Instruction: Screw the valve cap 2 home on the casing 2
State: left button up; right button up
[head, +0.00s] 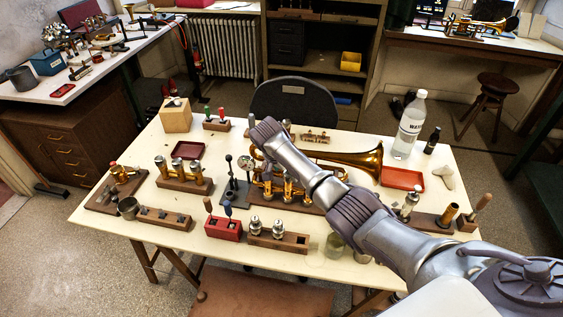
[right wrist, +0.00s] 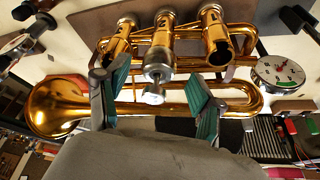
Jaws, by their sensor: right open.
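The brass horn (head: 352,157) lies on the worktable, partly hidden by my right arm. In the right wrist view its three casings stand side by side, with casing 2 (right wrist: 163,28) in the middle. The silver valve cap 2 (right wrist: 158,66), with a stem and round button, is at the mouth of casing 2, in line with it. How far it is threaded I cannot tell. My right gripper (right wrist: 157,100) is open, its green-padded fingers on either side of the cap and button, with gaps on both sides. My left gripper is not in view.
A dial gauge (right wrist: 280,72) stands beside the horn. Wooden racks (head: 165,219), a red block (head: 223,229) and a water bottle (head: 409,127) stand around it. A red tray (head: 402,179) lies right of the bell.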

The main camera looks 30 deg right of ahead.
jog(key=v, duration=1)
jog(key=s+a+f+n+y, duration=0.2)
jog(key=s+a+f+n, duration=0.15)
jog(key=s+f, duration=0.4)
jog(key=s+a+f+n+y, duration=0.1)
jog(key=s+a+f+n, duration=0.3)
jog(key=s, duration=0.7)
jog(key=s+r+n+t+y, duration=0.2)
jog(key=s+n, duration=0.5)
jog(key=s, duration=1.3)
notch_tip(320, 180, down, 28)
jog(key=g+b, duration=0.2)
jog(key=s+d+f, duration=0.2)
jog(key=s+f, duration=0.6)
jog(key=s+d+f+g+b, duration=0.1)
jog(key=s+d+f, duration=0.1)
jog(key=s+f, duration=0.7)
jog(key=shift+s+f+n+h+b, duration=0.2)
jog(key=shift+n+h+b, duration=0.1)
jog(key=shift+n+h, duration=0.1)
